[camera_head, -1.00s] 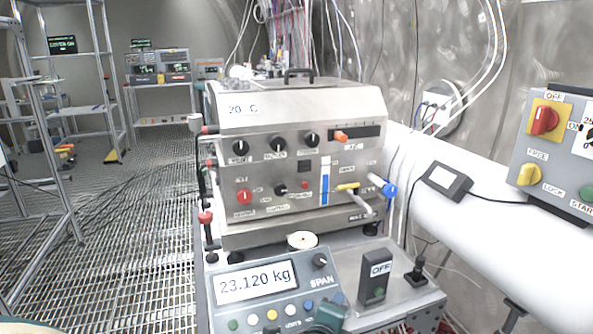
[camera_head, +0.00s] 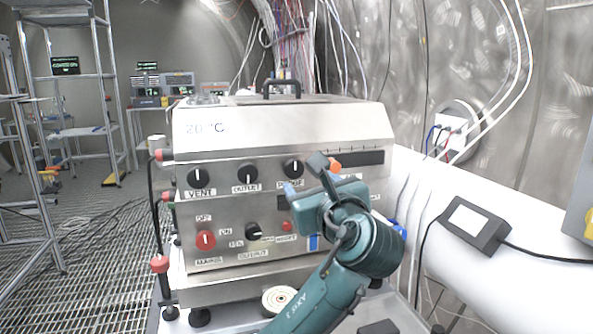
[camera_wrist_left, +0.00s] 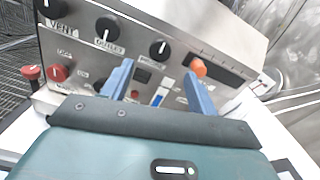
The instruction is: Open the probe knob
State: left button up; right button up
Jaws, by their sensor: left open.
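The instrument is a steel box (camera_head: 235,155) with a row of black knobs. The third knob from the left, taken as the probe knob (camera_head: 293,168), has a white pointer line standing about upright; its label is partly covered by my gripper. It also shows in the left wrist view (camera_wrist_left: 159,50), just beyond the gap between the fingers. My left gripper (camera_head: 304,177) is open and empty in front of the panel, close to this knob. Its two blue fingers show spread apart in the left wrist view (camera_wrist_left: 158,72). Contact with the knob is not visible. My right gripper is out of view.
An orange knob (camera_wrist_left: 198,67) is close on the right. A red mains knob (camera_head: 205,240) and a smaller black knob (camera_head: 253,231) are below. A black-framed box (camera_head: 474,225) lies on the white pipe.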

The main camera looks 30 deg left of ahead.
aim_at(295, 168)
pick_arm(q)
jog(key=x, duration=0.9)
jog(key=shift+w+a, duration=0.15)
jog(key=shift+w, duration=0.05)
jog(key=shift+c, duration=0.3)
jog(key=c, duration=0.9)
